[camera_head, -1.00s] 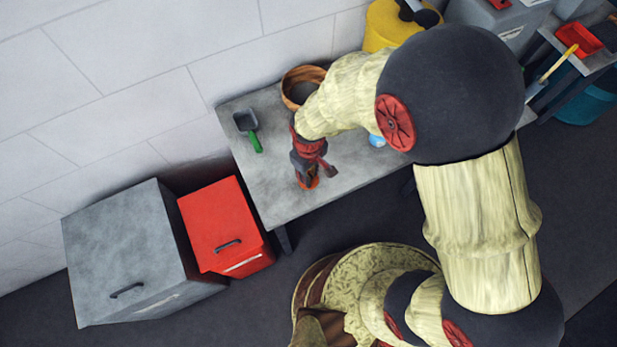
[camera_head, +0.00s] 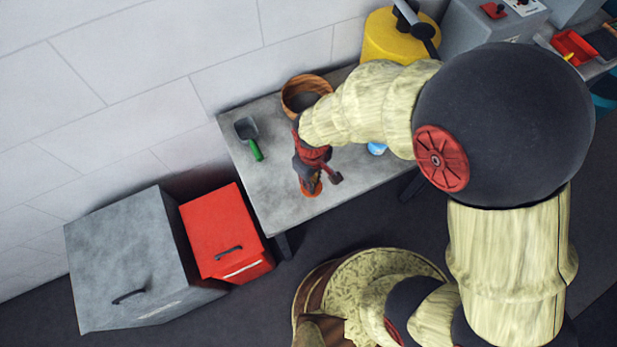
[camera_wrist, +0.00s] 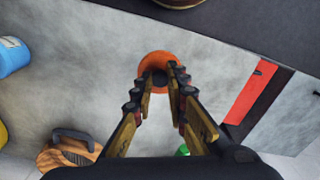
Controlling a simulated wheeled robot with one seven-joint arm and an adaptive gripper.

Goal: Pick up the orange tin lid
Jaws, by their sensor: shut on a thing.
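The orange tin lid (camera_head: 312,192) is near the front edge of the grey table, below my gripper in the head view. In the wrist view the round orange lid (camera_wrist: 156,58) shows between and beyond the fingertips, with a dark round part at its centre. My gripper (camera_wrist: 159,76) has its fingers on either side of that dark middle and is shut on the lid. In the head view my gripper (camera_head: 309,182) points down over the lid and covers part of it. I cannot tell whether the lid touches the table.
On the grey table (camera_head: 275,195) are a green-handled scoop (camera_head: 249,138), a wooden bowl (camera_head: 304,90) and a blue object (camera_head: 377,148). A yellow container (camera_head: 385,38) stands behind. A red box (camera_head: 222,232) and a grey box (camera_head: 130,260) stand left of the table.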

